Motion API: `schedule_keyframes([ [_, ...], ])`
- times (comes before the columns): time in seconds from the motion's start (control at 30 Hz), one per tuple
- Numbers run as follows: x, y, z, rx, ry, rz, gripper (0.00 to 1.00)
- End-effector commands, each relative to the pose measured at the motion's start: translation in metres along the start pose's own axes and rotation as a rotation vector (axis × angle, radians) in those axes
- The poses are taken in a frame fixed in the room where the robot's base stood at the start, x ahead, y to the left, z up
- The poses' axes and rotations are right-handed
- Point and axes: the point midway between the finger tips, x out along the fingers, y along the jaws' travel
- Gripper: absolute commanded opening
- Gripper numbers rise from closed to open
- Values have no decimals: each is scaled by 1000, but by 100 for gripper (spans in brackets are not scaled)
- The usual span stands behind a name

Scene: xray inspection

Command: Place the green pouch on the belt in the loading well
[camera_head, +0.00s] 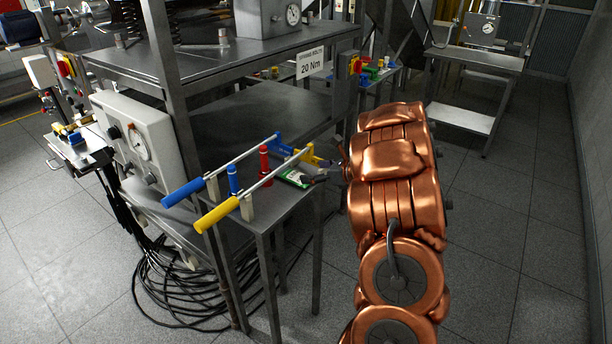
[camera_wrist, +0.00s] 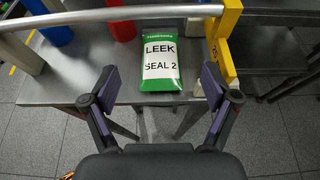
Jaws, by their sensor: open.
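The green pouch (camera_wrist: 162,83) lies on a small grey metal table (camera_wrist: 60,88) near its front edge. Its white label reads "LEEK SEAL 2". It also shows in the head view (camera_head: 293,177), partly hidden behind my gripper. My gripper (camera_wrist: 159,76) is open and empty, with one dark finger to the left and one to the right of the pouch. It appears not to touch the pouch. I cannot make out a belt or a loading well in either view.
A blue-handled bar (camera_head: 185,191) and a yellow-handled bar (camera_head: 217,214) run across the table beside the pouch. Blue (camera_head: 233,181) and red (camera_head: 264,161) cylinders stand there. A yellow bracket (camera_wrist: 229,30) is close to my right finger. Cables (camera_head: 180,285) lie on the floor.

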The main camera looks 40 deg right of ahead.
Motion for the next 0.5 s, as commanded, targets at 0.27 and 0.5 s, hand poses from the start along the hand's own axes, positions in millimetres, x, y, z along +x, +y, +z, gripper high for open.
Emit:
schedule_keyframes([
  [0.27, -23, 0, -1, 0, 1, -1, 87],
  [0.5, -26, 0, 1, 4, 2, -4, 87],
])
